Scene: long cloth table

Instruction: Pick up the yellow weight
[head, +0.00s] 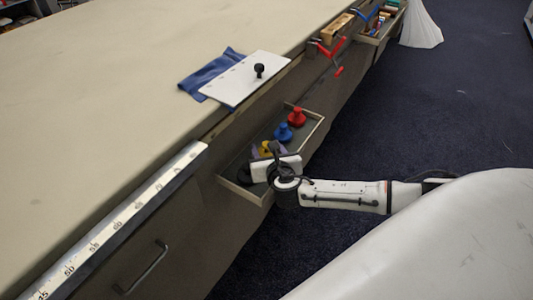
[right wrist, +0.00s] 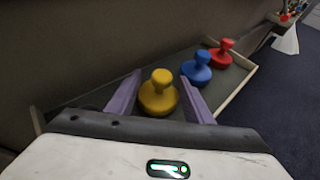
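The yellow weight (right wrist: 158,94) stands upright in the open drawer (right wrist: 241,88), with a round knob on a wide body. My right gripper (right wrist: 160,97) is open, with its two purple fingers on either side of the weight. A gap shows at the right finger; whether the left finger touches I cannot tell. In the head view the yellow weight (head: 266,148) is mostly hidden behind my right gripper (head: 265,157). A blue weight (right wrist: 196,68) and a red weight (right wrist: 221,53) stand beside it in a row. My left gripper is not in view.
The long table (head: 120,80) lies above the drawer. A white board with a black knob (head: 259,71) rests on a blue cloth (head: 212,70) near the edge. Another open drawer (head: 378,38) holds tools farther back.

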